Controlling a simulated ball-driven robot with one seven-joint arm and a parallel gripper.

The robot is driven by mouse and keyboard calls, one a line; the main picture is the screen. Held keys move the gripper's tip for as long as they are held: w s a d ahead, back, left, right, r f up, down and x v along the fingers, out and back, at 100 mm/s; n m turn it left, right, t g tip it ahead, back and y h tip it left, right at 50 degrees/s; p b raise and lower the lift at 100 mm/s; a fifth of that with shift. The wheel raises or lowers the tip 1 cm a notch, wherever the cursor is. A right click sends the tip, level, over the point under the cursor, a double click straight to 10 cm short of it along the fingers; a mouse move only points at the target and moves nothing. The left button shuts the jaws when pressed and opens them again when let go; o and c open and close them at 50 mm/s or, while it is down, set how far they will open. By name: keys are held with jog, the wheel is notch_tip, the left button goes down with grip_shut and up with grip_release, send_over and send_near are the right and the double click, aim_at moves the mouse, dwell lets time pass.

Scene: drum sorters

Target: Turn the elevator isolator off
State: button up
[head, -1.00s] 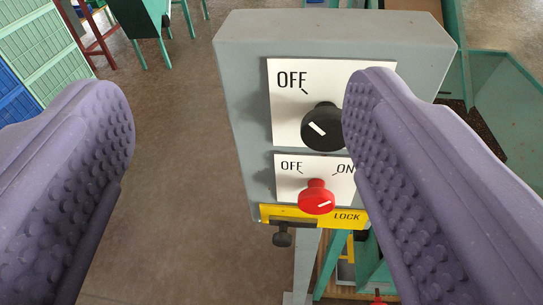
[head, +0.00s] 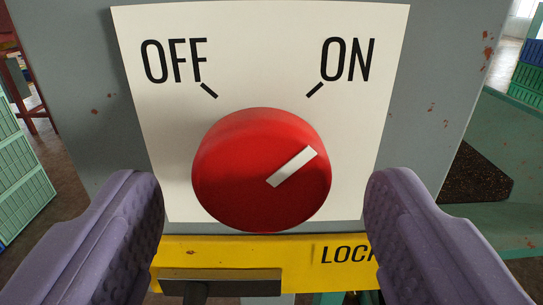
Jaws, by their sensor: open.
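The red isolator knob (head: 235,165) fills the middle of the head view, on a white plate (head: 265,60) marked OFF at left and ON at right. Its white pointer bar (head: 292,167) slants up to the right, toward the ON mark. My gripper (head: 265,200) is open, with one purple finger to the left of the knob and the other to its right. Gaps show between the knob and both fingers, so neither appears to touch it. No label naming the isolator is in view.
The plate is on a grey box (head: 440,70) with rust specks. A yellow LOCK strip (head: 300,252) with a dark slotted piece (head: 220,283) lies just below the knob. Green crates (head: 22,185) stand at far left, and a green bin (head: 500,215) is at right.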

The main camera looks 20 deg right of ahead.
jog(key=shift+w+d, duration=0.15)
jog(key=shift+w, duration=0.3)
jog(key=c, duration=1)
jog(key=shift+c, duration=0.2)
